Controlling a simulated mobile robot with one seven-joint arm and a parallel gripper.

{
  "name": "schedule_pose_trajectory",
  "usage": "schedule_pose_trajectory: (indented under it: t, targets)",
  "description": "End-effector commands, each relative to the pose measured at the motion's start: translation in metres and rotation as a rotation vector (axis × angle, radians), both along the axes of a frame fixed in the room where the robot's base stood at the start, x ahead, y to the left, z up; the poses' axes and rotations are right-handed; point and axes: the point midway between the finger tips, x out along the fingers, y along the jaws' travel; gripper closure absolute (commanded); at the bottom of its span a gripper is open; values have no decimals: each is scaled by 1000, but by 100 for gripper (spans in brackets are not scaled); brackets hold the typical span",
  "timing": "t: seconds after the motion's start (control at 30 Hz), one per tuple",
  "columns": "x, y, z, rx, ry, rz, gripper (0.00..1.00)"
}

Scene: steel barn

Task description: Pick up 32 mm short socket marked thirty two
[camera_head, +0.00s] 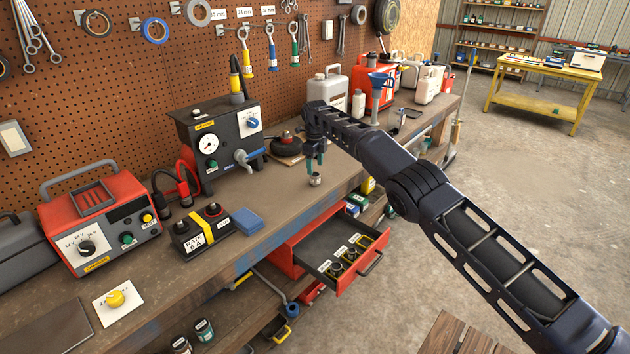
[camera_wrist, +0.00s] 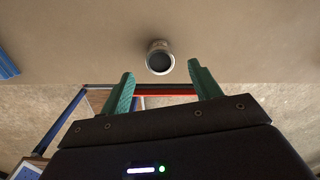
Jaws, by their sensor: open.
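A short metal socket (camera_head: 315,179) stands on the wooden workbench near its front edge. In the wrist view the socket (camera_wrist: 160,58) shows its dark round opening and lies just beyond the fingertips, roughly centred between them. Its marking cannot be read. My gripper (camera_head: 315,160) points down at the bench, right above the socket. In the wrist view my gripper (camera_wrist: 162,80) has its two green fingers spread wide with nothing between them. I cannot tell how much height is left between the fingertips and the socket.
An open red drawer (camera_head: 291,242) under the bench holds several dark sockets with labels. A grey tester with a gauge (camera_head: 218,142), a blue box (camera_head: 248,221) and a dark round item (camera_head: 285,146) stand left of my gripper. A blue funnel (camera_head: 381,82) and containers stand behind it.

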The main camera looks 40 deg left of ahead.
Motion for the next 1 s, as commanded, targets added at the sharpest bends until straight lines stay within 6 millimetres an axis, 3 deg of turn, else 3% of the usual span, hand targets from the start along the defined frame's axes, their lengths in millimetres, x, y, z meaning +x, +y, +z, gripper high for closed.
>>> schedule_pose_trajectory:
  t: [0.17,0.47,0.73,1.0]
  targets:
    - [0,0,-11,0,1,0,37]
    - [0,0,-49,-1,1,0,37]
    - [0,0,-52,1,0,1,37]
    - [0,0,-52,1,0,1,90]
